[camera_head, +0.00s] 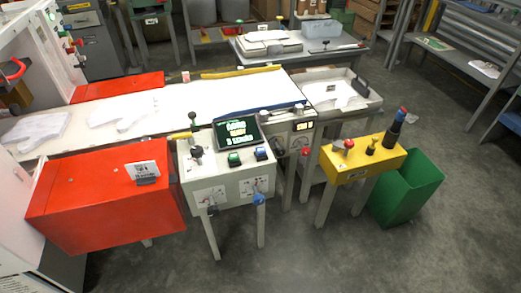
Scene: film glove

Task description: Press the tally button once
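I cannot tell from this view which control is the tally button, as no readable label marks it. Below the screen are a green button (234,159) and a blue button (261,154), side by side. A yellow box (362,165) to the right carries a red button (344,146) and other controls. Neither of my grippers is in view.
A red guard box (100,205) stands left of the console. Behind it runs a white belt table (170,108) with pale glove shapes on it. A green bin (412,185) stands at the right. The floor (330,255) in front is clear.

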